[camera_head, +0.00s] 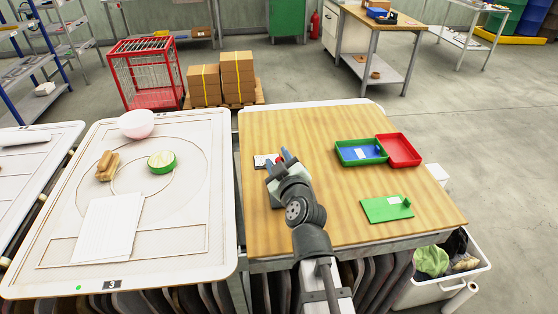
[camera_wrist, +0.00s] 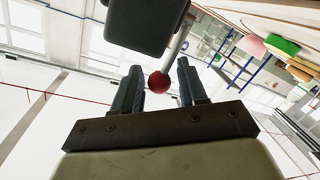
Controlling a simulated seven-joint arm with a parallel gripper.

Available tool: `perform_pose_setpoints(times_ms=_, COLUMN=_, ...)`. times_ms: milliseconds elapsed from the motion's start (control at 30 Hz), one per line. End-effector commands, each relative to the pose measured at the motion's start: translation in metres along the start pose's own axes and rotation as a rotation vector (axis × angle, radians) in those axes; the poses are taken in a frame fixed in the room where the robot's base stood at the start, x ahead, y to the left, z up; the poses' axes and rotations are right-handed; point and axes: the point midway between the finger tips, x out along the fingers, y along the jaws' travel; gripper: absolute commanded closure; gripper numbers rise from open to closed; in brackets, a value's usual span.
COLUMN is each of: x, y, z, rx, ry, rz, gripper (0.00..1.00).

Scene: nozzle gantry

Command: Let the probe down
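In the wrist view, a red ball (camera_wrist: 158,82) shows between the two fingers of my gripper (camera_wrist: 157,88). A thin grey rod (camera_wrist: 178,48) runs from the ball up and to the right, beside a dark block (camera_wrist: 145,22). The ball and rod look like the probe. Gaps show on both sides of the ball, so the fingers are open and do not visibly touch it. In the head view, my gripper (camera_head: 280,162) is over the left part of the wooden table (camera_head: 320,125), with small blue and red bits at its tip. My gripper and arm hide much of that spot.
A small white plate (camera_head: 262,161) is beside my gripper. A green tray (camera_head: 350,161), a red tray (camera_head: 399,150) and a green plate (camera_head: 387,208) are to the right. A white board (camera_head: 190,240) with several objects stands left. The table's back is clear.

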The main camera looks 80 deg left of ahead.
Motion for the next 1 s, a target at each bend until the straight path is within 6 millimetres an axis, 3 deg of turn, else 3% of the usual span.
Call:
perform_pose_setpoints(times_ms=467, x=-0.009, y=-0.001, z=0.000, rx=0.002, ry=0.000, rz=-0.001, gripper=0.52)
perform_pose_setpoints(times_ms=1000, x=-0.074, y=-0.001, z=0.000, rx=0.001, ry=0.000, rz=0.000, gripper=0.52)
